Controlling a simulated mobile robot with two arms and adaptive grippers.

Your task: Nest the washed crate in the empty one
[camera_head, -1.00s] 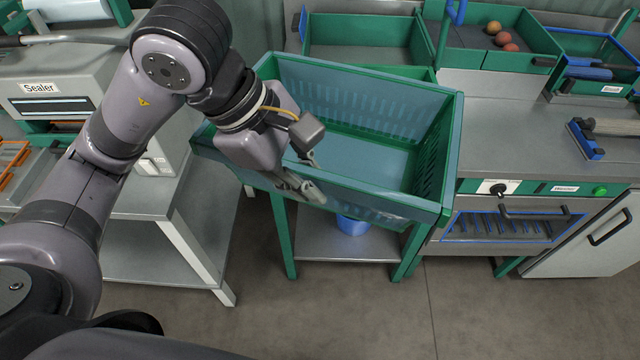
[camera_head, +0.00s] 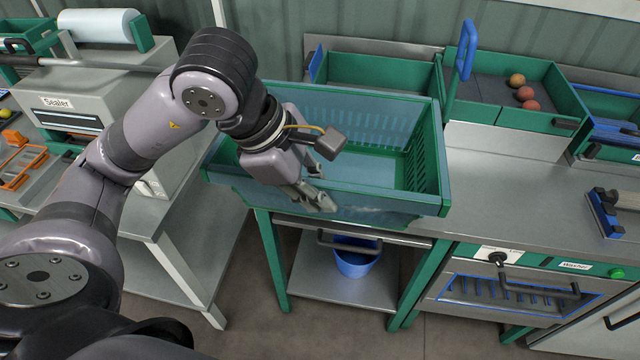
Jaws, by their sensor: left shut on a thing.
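A green crate with slotted walls and a wet-looking bluish sheen (camera_head: 415,165) is in the middle of the head view, over the stand. It looks empty inside. My left gripper (camera_head: 316,197) is shut on its near wall, left of the middle. The crate's underside is hidden, so I cannot tell whether it rests on anything. A green open container (camera_head: 375,72) stands just behind it; the inside that shows looks empty, and its lower front is hidden by the held crate. My right gripper is not in view.
A divided green bin with several tomatoes (camera_head: 550,90) and an upright blue handle (camera_head: 466,50) stand behind right. The sealer (camera_head: 90,95) is at left. A blue bucket (camera_head: 355,260) sits on the shelf below. The steel counter (camera_head: 500,185) has bare room right of the crate.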

